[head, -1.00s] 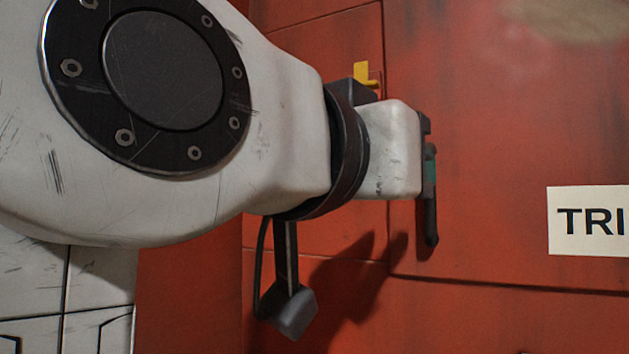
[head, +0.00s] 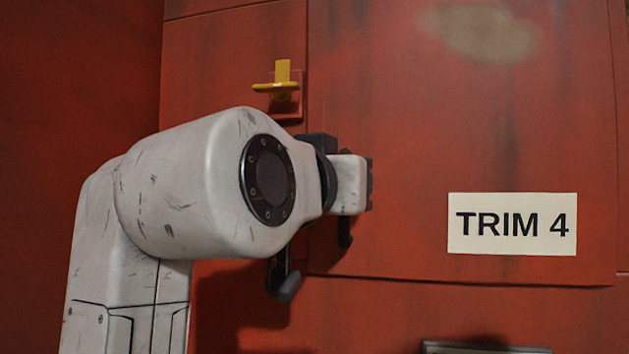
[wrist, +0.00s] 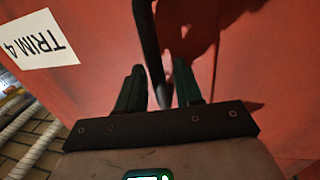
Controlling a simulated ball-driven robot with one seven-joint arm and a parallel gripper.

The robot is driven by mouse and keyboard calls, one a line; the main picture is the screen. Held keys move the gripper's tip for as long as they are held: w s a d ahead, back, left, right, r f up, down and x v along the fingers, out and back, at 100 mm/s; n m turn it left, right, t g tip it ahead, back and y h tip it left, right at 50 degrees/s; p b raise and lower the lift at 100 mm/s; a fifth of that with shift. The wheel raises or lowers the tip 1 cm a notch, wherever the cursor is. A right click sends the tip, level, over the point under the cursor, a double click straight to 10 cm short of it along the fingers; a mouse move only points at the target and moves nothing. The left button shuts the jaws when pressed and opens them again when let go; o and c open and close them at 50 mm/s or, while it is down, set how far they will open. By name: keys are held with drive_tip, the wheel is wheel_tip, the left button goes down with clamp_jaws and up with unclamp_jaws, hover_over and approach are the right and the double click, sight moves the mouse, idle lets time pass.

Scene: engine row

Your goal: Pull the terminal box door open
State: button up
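The terminal box door (head: 400,120) is a red panel with a "TRIM 4" label (head: 512,224); it looks flush with its surround. A dark bar handle (head: 345,232) stands near its left edge, its upper part hidden behind my gripper. In the wrist view the handle (wrist: 148,40) runs down between the two dark green fingers of my gripper (wrist: 158,82). The fingers are apart, with a gap visible beside the bar. In the head view my gripper (head: 366,186) is side-on at the handle, its fingers mostly hidden.
A yellow latch-like piece (head: 280,82) sits on the red surround, up and left of the door's edge. A grey-framed plate (head: 485,347) shows below the door. In the wrist view, pale pipes (wrist: 35,140) lie over a tiled floor at lower left.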

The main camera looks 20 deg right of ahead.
drive_tip(key=shift+c, duration=0.5)
clamp_jaws()
drive_tip(key=shift+s+a, duration=0.1)
